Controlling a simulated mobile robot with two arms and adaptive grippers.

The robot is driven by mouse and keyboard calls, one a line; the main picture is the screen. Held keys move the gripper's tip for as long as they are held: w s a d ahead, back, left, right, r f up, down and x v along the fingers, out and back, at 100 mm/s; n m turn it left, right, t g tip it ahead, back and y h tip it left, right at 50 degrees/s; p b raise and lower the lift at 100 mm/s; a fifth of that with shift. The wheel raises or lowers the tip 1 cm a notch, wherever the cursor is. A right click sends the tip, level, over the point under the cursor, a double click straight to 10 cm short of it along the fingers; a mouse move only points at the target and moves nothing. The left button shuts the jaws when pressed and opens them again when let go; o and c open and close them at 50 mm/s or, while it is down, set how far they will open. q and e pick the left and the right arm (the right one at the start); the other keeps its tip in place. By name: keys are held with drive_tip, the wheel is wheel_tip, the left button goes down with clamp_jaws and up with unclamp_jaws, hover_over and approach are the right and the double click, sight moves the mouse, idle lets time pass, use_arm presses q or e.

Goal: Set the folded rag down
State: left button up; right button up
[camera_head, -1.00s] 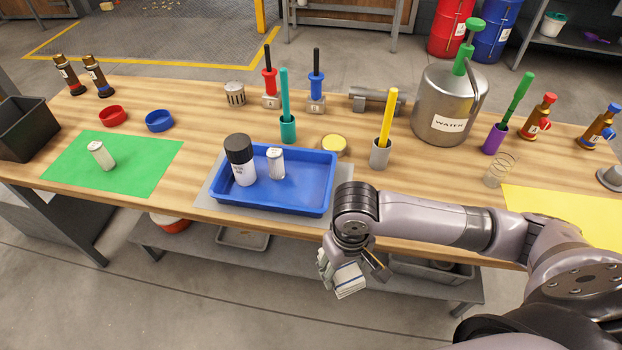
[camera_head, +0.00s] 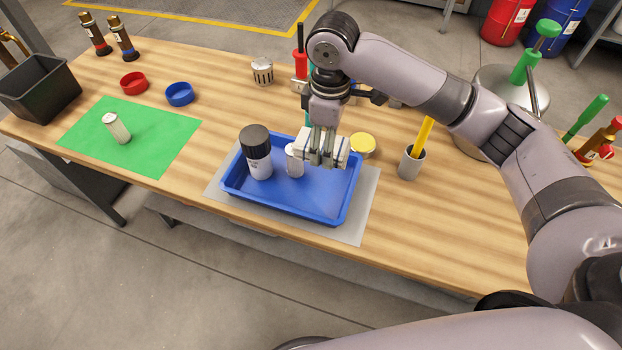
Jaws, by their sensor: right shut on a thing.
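The folded rag (camera_head: 341,150) is white with a darker stripe. My right gripper (camera_head: 321,160) is shut on it and holds it over the back right part of the blue tray (camera_head: 310,205). I cannot tell how high above the tray floor the rag is. A small white vial (camera_head: 294,162) stands in the tray just left of the gripper, partly hidden. A white spray can with a black cap (camera_head: 257,152) stands further left in the tray. My left gripper is out of view.
The front right of the tray is clear. A yellow-topped round tin (camera_head: 362,145) and a grey cup with a yellow stick (camera_head: 412,161) stand to the right. A green mat (camera_head: 165,140) with a small bottle (camera_head: 117,128) lies left. My right arm hides items behind.

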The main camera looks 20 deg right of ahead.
approach(324, 197)
wheel_tip(324, 197, down, 2)
drive_tip(key=shift+f+p, duration=0.1)
drive_tip(key=shift+p, duration=0.4)
wheel_tip(324, 197, down, 4)
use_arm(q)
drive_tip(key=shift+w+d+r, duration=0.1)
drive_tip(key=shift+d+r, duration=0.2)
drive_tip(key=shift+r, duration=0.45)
use_arm(e)
drive_tip(key=shift+f, duration=0.15)
drive_tip(key=o, duration=1.3)
drive_tip(key=shift+c, duration=0.2)
